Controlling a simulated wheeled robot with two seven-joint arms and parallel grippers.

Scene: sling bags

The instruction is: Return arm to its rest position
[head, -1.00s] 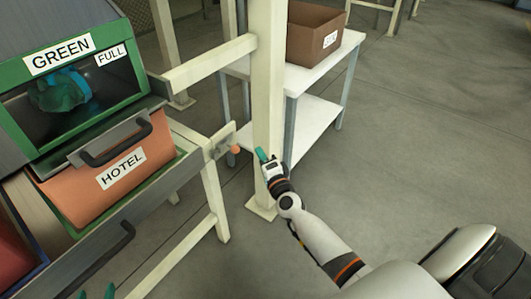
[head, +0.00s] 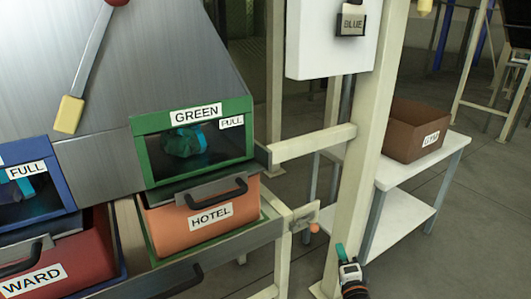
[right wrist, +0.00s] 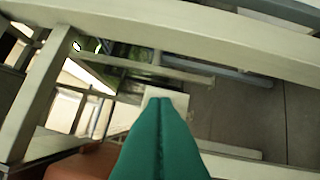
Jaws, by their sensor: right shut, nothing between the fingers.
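My right gripper (head: 341,251) shows at the bottom of the head view, right of centre, with teal fingertips in front of the cream post. In the right wrist view its teal fingers (right wrist: 160,135) are pressed together with nothing between them. It is apart from the orange HOTEL bag (head: 205,222), which sits in the frame under the GREEN window to its left. My left gripper is not in view.
A cream post (head: 362,150) and rail (head: 313,144) stand close to my right gripper. A white table (head: 425,165) behind it holds a brown box (head: 415,130). The red WARD bag (head: 70,252) is at lower left. Open floor (head: 470,240) lies to the right.

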